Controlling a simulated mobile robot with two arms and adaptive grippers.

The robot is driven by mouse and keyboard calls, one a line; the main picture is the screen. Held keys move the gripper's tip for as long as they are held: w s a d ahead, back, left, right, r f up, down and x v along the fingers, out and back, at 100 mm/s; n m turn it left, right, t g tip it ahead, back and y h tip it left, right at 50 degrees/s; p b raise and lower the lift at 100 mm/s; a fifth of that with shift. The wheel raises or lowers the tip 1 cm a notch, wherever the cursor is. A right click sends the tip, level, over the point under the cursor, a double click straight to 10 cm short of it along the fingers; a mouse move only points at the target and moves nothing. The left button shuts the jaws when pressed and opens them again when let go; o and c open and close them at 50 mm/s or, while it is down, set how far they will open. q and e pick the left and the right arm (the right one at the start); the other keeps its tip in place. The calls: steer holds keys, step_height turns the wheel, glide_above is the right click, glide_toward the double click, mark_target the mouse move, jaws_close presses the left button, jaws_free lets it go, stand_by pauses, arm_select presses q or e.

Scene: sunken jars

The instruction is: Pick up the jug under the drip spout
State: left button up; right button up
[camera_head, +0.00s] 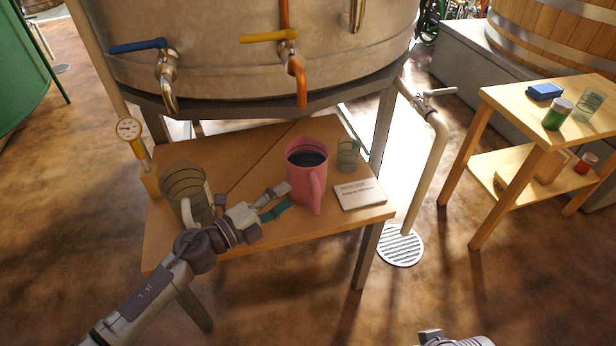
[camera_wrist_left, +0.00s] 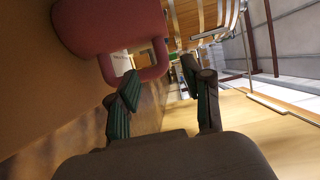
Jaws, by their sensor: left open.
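A pink jug (camera_head: 307,172) with dark liquid inside stands upright on the low wooden table, below the copper spout (camera_head: 300,82) with the yellow lever. Its handle faces the front. My left gripper (camera_head: 277,200) is open and empty just left of the jug, its fingers pointing toward it. In the left wrist view the jug (camera_wrist_left: 95,25) is at the upper left. Its handle shows beyond the nearer-left finger, and the open fingers (camera_wrist_left: 165,103) have nothing between them. Only a bit of my right arm shows at the bottom edge; its fingers do not show.
A clear pitcher (camera_head: 184,185) stands at the table's left, close behind my left wrist. A small glass (camera_head: 348,153) and a white card (camera_head: 360,194) are right of the jug. The steel vat (camera_head: 240,60) overhangs the table (camera_head: 270,232). A side table (camera_head: 560,95) stands at right.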

arm_select(q)
steer(key=x, duration=0.7)
steer(key=shift+w+b, duration=0.35)
steer(key=shift+b, duration=0.1)
arm_select(e)
steer(key=shift+v, duration=0.95)
arm_select(q)
steer(key=shift+d, duration=0.15)
steer(key=shift+c, duration=0.3)
jaws_close()
steer(key=shift+r, duration=0.2)
